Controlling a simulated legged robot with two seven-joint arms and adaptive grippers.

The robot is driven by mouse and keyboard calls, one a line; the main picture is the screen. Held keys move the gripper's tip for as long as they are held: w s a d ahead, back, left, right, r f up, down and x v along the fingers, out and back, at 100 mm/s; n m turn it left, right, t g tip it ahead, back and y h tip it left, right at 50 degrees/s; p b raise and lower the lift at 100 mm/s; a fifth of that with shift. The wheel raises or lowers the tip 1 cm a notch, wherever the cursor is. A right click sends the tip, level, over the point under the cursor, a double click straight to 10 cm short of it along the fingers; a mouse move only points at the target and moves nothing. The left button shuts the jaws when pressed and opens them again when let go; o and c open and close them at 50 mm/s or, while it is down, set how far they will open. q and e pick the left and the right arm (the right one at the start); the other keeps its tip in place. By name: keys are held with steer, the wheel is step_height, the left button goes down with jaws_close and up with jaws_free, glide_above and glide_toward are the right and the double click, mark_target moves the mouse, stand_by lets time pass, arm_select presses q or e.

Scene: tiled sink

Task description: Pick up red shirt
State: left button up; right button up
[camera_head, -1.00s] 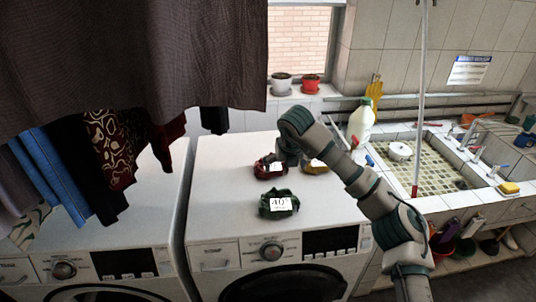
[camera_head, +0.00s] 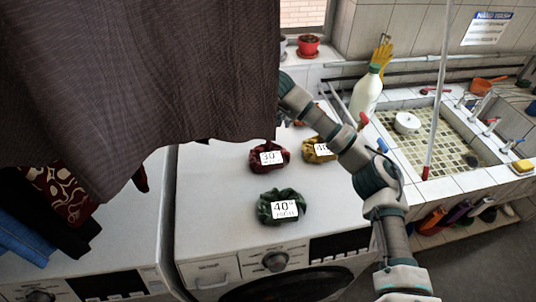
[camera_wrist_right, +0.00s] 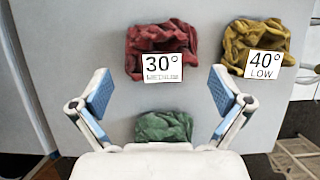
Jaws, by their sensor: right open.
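The red shirt (camera_head: 268,168) is a crumpled bundle on top of the white washing machine, with a 30° label. In the right wrist view the red shirt (camera_wrist_right: 160,39) lies ahead of and between the fingertips, apart from them. My right gripper (camera_wrist_right: 156,90) is open and empty above the machine top. In the head view my right arm crosses over the machine, and its gripper is hidden behind the dark hanging cloth. My left gripper is not in view.
A yellow bundle (camera_head: 316,154) with a 40° label lies right of the red shirt. A green bundle (camera_head: 284,216) lies nearer the machine's front. Dark cloth (camera_head: 140,70) hangs at upper left. A white bottle (camera_head: 367,95) and tiled sink (camera_head: 404,158) are at right.

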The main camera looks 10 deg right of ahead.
steer(key=x, duration=0.5)
steer(key=shift+w+f, duration=0.15)
steer(key=shift+f, duration=0.2)
steer(key=shift+s+p+x, duration=0.1)
steer(key=shift+p+x, duration=0.25)
steer(key=shift+x, duration=1)
steer(key=shift+s+p+x, duration=0.15)
steer(key=shift+p+x, duration=0.15)
steer(key=shift+x, duration=1.05)
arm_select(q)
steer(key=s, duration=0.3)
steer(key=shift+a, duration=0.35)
arm_select(e)
steer(key=shift+d, duration=0.1)
steer(key=c, duration=1.5)
